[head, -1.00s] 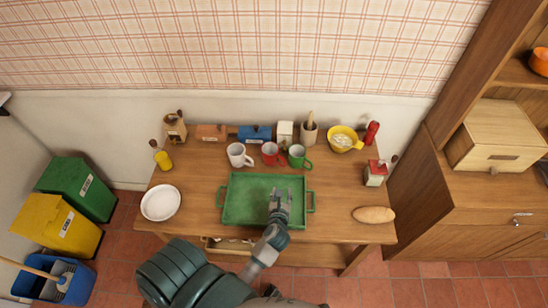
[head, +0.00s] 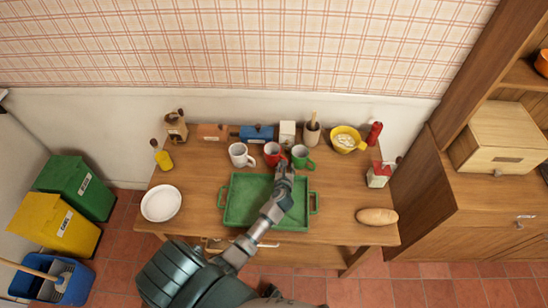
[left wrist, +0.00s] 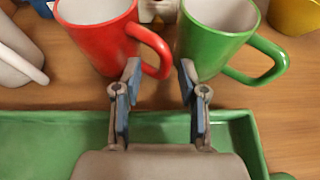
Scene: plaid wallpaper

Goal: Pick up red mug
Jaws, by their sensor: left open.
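The red mug (head: 272,152) stands upright on the wooden table, behind the green tray (head: 232,203). A white mug (head: 240,156) is to its left and a green mug (head: 301,157) to its right. My left gripper (head: 284,166) reaches over the tray's back part, just in front of the red and green mugs. My right gripper is not in view.
A yellow bowl (head: 346,139), a white canister (head: 287,132) and a blue box (head: 256,133) stand along the back. The tray appears empty.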

